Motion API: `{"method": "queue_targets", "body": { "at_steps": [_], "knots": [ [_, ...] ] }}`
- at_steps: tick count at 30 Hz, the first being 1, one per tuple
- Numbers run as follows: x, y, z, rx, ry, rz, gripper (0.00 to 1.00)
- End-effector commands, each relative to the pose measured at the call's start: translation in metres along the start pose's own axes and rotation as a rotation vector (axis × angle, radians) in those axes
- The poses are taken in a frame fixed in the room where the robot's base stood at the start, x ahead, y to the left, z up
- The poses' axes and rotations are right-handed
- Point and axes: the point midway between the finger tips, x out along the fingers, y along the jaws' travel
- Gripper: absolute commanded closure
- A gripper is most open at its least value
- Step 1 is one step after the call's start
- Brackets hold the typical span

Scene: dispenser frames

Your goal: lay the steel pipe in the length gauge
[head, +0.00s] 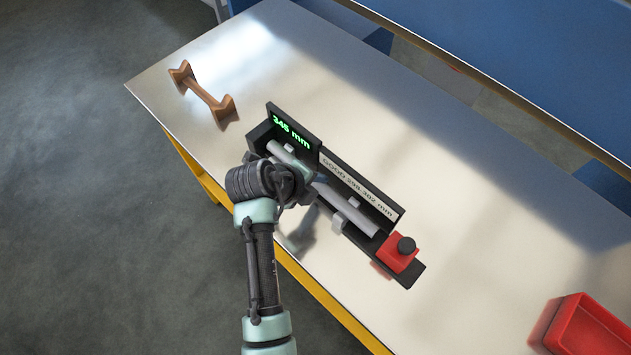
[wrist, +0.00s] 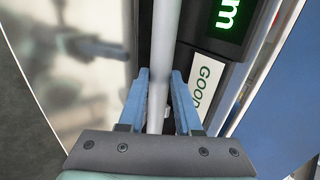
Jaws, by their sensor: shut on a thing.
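The steel pipe (head: 337,203) is a long grey tube lying lengthwise along the black length gauge (head: 408,277). It appears to rest in the gauge's light supports, but I cannot tell whether it is fully seated. The gauge's display (head: 290,132) shows a green reading that looks like 345 mm, and a white label (head: 357,187) begins with GOOD. In the wrist view the pipe (wrist: 164,45) runs between the blue fingers of my gripper (wrist: 158,90), which is shut on it. In the head view my wrist hides part of the pipe and most of the gripper.
A red block with a black knob (head: 400,252) sits at the gauge's lower right end. A wooden rack (head: 203,97) stands empty at the upper left. A red bin (head: 585,330) is at the lower right. The metal tabletop (head: 480,210) right of the gauge is clear.

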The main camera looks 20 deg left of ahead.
Motion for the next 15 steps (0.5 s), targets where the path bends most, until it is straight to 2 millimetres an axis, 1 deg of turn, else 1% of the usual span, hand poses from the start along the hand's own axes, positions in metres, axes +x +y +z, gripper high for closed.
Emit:
{"method": "queue_targets", "body": {
  "at_steps": [7, 8, 12, 15],
  "knots": [
    [0.0028, 0.0011, 0.0004, 0.001, -0.001, -0.002, 1.00],
    [0.0024, 0.0015, 0.0001, 0.000, 0.000, 0.000, 0.64],
    [0.0018, 0.0012, 0.0001, 0.000, 0.000, 0.000, 0.38],
    [0.0018, 0.0011, 0.0000, 0.000, 0.000, 0.000, 0.37]
  ]
}}
